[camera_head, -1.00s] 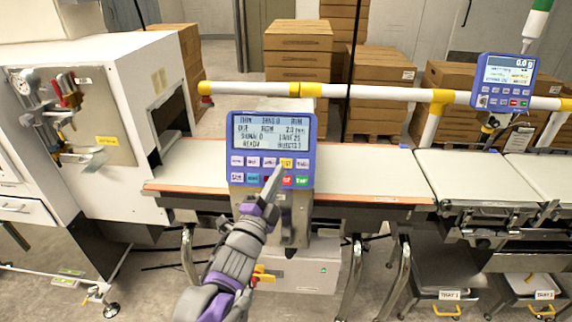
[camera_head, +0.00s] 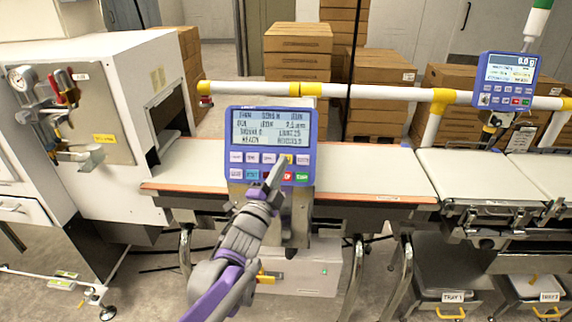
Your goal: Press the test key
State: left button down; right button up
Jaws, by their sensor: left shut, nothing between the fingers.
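A blue control panel (camera_head: 232,146) with a grey screen (camera_head: 270,129) and two rows of keys stands at the front of the belt. My left gripper (camera_head: 277,170) is shut and empty. My right gripper is out of view.
The conveyor belt (camera_head: 360,167) runs behind the panel, with a white-and-yellow rail (camera_head: 365,92) beyond it. A white machine cabinet (camera_head: 105,100) stands left. A second blue display (camera_head: 508,80) is at right. Stacked brown boxes (camera_head: 297,60) fill the back.

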pick_arm(q)
jog(key=shift+w+f, duration=0.25)
jog(key=shift+w, duration=0.25)
jog(key=shift+w+f, duration=0.25)
jog(key=shift+w, duration=0.2)
dwell(1.4)
jog(key=shift+w+f+b, duration=0.15)
jog(key=shift+w+b, duration=0.15)
jog(key=shift+w, duration=0.1)
jog(key=shift+w+f, duration=0.2)
jog(key=shift+w, duration=0.15)
dwell(0.6)
jog(key=shift+s, duration=0.1)
jog(key=shift+s+r, duration=0.35)
jog(key=shift+s, duration=0.3)
jog(key=shift+p, duration=0.3)
jog(key=shift+s+r+p, duration=0.35)
jog(key=shift+s+r, duration=0.05)
jog(key=shift+s, duration=0.35)
jog(key=shift+s+r+p, duration=0.3)
jog(key=shift+s+r, duration=0.05)
jog(key=shift+s, duration=0.4)
jog(key=shift+s+r+p, duration=0.35)
jog(key=shift+s+r, duration=0.05)
jog(key=shift+s, duration=0.35)
